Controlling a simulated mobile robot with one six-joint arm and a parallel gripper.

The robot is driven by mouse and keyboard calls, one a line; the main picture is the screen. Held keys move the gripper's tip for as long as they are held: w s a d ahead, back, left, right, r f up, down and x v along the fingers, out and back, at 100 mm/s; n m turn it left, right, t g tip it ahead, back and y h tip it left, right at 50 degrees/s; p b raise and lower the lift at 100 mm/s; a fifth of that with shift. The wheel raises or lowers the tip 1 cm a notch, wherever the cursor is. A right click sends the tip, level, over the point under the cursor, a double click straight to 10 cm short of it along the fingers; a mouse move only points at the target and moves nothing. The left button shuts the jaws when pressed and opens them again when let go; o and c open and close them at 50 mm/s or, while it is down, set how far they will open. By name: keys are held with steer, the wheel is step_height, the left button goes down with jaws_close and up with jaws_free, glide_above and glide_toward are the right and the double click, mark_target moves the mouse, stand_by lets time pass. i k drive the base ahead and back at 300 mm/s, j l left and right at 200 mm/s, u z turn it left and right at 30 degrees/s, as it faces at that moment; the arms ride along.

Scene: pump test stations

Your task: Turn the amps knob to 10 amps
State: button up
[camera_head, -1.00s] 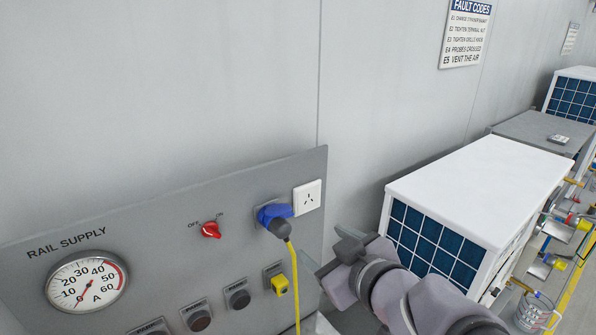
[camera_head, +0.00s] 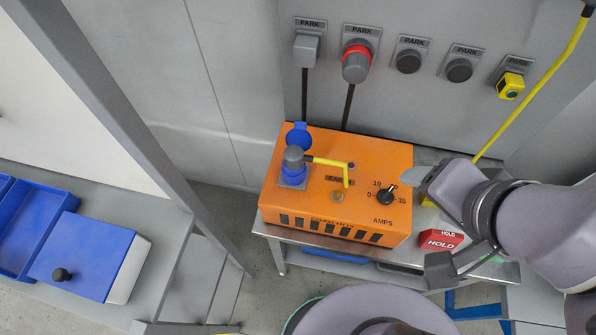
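The amps knob (camera_head: 386,196) is a small black knob on the right of the orange box's (camera_head: 290,215) top.
A red HOLD block (camera_head: 441,240) lies on the metal table right of the box, partly behind the gripper. Several PARK sockets (camera_head: 408,60) line the wall behind. Blue trays (camera_head: 40,220) are at left.

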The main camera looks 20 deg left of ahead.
mark_target(385, 196)
steer(key=u, duration=0.75)
steer(key=k+l, duration=0.4)
steer(key=l+u, duration=0.1)
steer(key=i, duration=0.05)
